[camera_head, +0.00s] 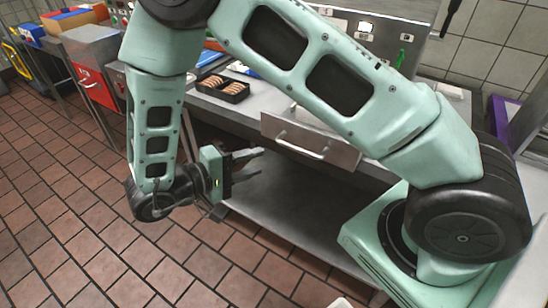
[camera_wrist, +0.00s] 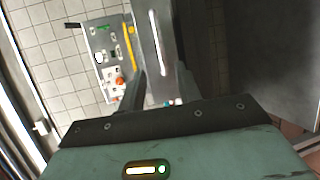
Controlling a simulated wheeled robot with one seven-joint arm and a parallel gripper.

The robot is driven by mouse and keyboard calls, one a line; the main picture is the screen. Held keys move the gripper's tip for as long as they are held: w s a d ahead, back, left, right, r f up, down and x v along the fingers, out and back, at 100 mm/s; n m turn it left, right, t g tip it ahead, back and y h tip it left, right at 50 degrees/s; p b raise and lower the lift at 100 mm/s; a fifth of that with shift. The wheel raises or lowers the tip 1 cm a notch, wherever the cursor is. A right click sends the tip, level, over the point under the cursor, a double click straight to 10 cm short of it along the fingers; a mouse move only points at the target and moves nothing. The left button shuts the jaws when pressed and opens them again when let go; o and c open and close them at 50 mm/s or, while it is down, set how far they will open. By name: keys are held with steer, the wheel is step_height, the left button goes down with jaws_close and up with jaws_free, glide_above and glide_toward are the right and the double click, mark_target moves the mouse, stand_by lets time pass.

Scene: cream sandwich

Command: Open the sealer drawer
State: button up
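The drawer (camera_head: 335,152) has a grey metal front and sits under the counter edge in the middle of the head view. It looks shut. Its horizontal bar handle (camera_head: 302,148) faces me. My gripper (camera_head: 258,158) is left of the handle and apart from it, fingers pointing right towards the drawer side. In the wrist view the fingers (camera_wrist: 160,85) stand apart with nothing between them, so the gripper is open. A bright bar, likely the handle (camera_wrist: 158,42), shows beyond the gap between the fingers. My upper arm hides part of the counter above the drawer.
A black tray (camera_head: 236,96) of brown food pieces lies on the counter. A control panel (camera_wrist: 106,60) with a red button shows in the wrist view. A lower shelf (camera_head: 275,205) lies beneath the drawer. Red-fronted equipment (camera_head: 95,88) stands at left. The tiled floor (camera_head: 60,200) is clear.

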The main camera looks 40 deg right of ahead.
steer(key=shift+a+r, duration=0.25)
steer(key=shift+a, duration=0.85)
steer(key=shift+a+r, duration=0.2)
steer(key=shift+a, duration=0.85)
